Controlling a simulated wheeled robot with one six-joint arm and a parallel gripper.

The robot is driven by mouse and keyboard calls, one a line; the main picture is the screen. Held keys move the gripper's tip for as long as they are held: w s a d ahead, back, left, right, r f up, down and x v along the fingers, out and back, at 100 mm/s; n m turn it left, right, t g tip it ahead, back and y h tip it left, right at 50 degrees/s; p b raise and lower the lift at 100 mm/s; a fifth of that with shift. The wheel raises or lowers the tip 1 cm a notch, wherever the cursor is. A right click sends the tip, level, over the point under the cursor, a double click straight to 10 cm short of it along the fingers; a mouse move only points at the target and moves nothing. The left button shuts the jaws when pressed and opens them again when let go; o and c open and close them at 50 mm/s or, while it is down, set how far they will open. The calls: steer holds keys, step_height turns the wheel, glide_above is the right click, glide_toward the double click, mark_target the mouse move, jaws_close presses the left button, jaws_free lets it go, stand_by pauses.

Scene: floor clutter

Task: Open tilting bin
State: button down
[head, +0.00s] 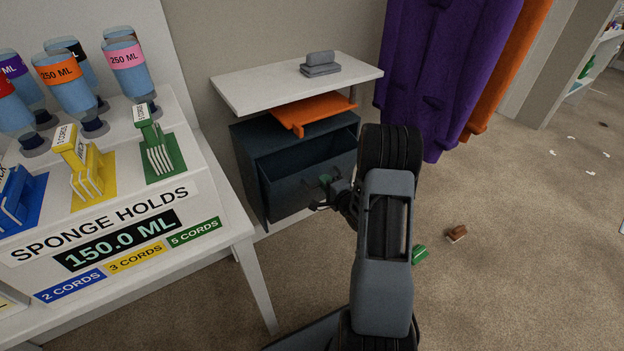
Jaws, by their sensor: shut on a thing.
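The tilting bin (284,196) is a dark blue-grey box under a white shelf top, left of my arm. Its front is tipped outward, and a dark opening shows above the front edge. The inside is too dark to tell what it holds. My gripper (322,187) is at the right part of the bin's front, shut on it near the upper edge. My arm hides the right end of the bin, and the exact grip point is too small to make out.
An orange board (310,110) lies between the bin and the white shelf top (240,88), which bears a grey block (320,66). A white table (225,243) with bottles stands left. Purple clothing (435,70) hangs right. Small green (419,254) and brown (457,234) items lie on carpet.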

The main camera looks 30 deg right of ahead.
steer(key=s+f+b, duration=0.1)
steer(key=s+f, duration=0.3)
steer(key=s, duration=0.3)
steer(key=shift+d+f, duration=0.4)
steer(key=c, duration=1.2)
jaws_free()
steer(key=shift+w, duration=0.1)
steer(key=s+p, duration=0.1)
steer(key=s, duration=0.3)
steer(key=s+d+p, duration=0.1)
steer(key=s, duration=0.4)
steer(key=s+r+p, duration=0.1)
steer(key=s, duration=0.3)
steer(key=shift+s+d, duration=0.2)
steer(key=shift+s, duration=0.15)
steer(key=shift+r, duration=0.1)
